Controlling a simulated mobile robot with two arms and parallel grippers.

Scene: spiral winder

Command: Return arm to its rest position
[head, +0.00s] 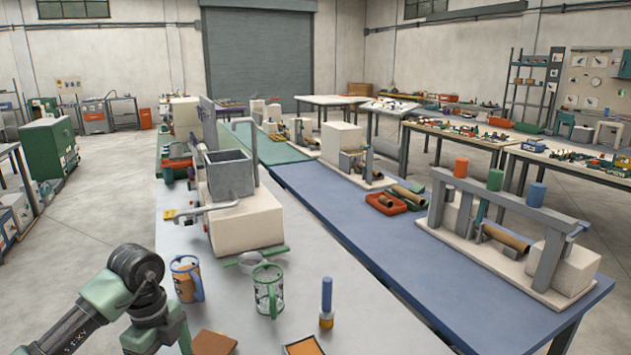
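My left arm comes in at the lower left of the head view, green and dark grey. It bends at a dark round joint and runs down out of the bottom edge, so its gripper is hidden below the frame. My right arm and gripper are not in view. A winder-like machine (245,222) with a cream block base, a grey box on top and a pale side handle stands on the grey table (365,318). A second machine with a grey frame (500,208), coloured cylinders on top and a brown tube stands on the blue table (345,205).
Near my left arm stand a blue-patterned mug (187,279) and a green mug (268,291). A blue-handled tool (326,299) stands upright to their right. A brown pad (214,343) lies at the front edge. A red tray (385,205) sits farther back.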

